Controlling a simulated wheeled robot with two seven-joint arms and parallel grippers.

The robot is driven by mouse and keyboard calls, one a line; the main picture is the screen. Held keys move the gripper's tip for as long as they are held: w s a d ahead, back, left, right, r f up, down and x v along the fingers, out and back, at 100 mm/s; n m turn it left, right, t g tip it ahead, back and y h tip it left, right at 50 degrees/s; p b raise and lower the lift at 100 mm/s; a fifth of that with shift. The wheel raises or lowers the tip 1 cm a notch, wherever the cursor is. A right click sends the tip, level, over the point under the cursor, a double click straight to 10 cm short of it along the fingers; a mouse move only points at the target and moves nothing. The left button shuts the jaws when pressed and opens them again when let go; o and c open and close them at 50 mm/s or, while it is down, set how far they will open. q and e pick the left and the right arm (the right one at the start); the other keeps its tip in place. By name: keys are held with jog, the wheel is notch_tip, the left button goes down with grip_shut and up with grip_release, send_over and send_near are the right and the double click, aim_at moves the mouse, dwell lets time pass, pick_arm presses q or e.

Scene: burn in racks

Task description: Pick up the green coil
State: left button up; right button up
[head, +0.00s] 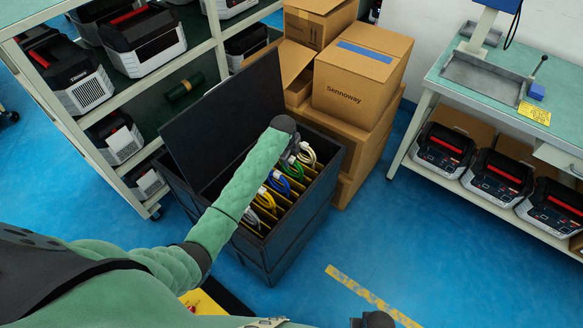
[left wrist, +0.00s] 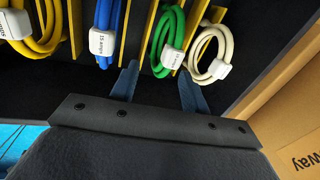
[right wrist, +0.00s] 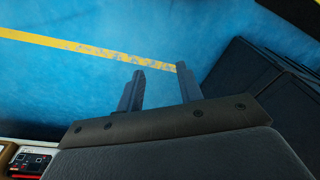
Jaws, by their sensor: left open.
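The green coil (head: 294,167) stands in a slot of the black crate (head: 283,250), between the blue coil (head: 281,184) and the white coil (head: 304,154). In the left wrist view the green coil (left wrist: 167,42) carries a white label. My left gripper (left wrist: 160,88) is open and empty, pointing into the crate. Its two fingers are apart, with the green coil ahead of and between them, not gripped. In the head view my left forearm and hand partly cover the crate. My right gripper (right wrist: 158,85) is open and empty above the blue floor.
A yellow coil (head: 266,198) and a grey coil (head: 251,216) share the crate, split by yellow dividers. The crate's black lid (head: 222,122) stands raised at the left. Cardboard boxes (head: 361,75) stack behind. A shelf rack is at left, a workbench (head: 500,90) at right.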

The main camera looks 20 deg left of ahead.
aim_at(291, 158)
pick_arm(q)
jog(key=shift+w+a+m, duration=0.25)
jog(key=shift+w+m, duration=0.25)
jog(key=shift+w, duration=0.05)
jog(key=shift+w+f+p, duration=0.15)
jog(key=shift+f+p, duration=0.05)
jog(key=shift+f, duration=0.35)
jog(key=shift+w+f+p, duration=0.15)
jog(key=shift+f, duration=0.35)
jog(key=shift+w+d+f+p, duration=0.2)
jog(key=shift+f+p, duration=0.1)
jog(key=shift+f, duration=0.15)
jog(key=f, duration=0.1)
jog(key=f+p, duration=0.1)
jog(key=f, duration=0.1)
jog(key=shift+w, duration=0.4)
jog(key=shift+w+f, duration=0.1)
jog(key=shift+f, duration=0.55)
pick_arm(e)
notch_tip(291, 158, down, 8)
jog(key=s+d, duration=0.1)
jog(key=shift+s+d, duration=0.35)
jog(key=shift+s, duration=0.05)
jog(key=shift+r, duration=0.1)
pick_arm(q)
grip_shut()
pick_arm(e)
jog(key=shift+w, duration=0.1)
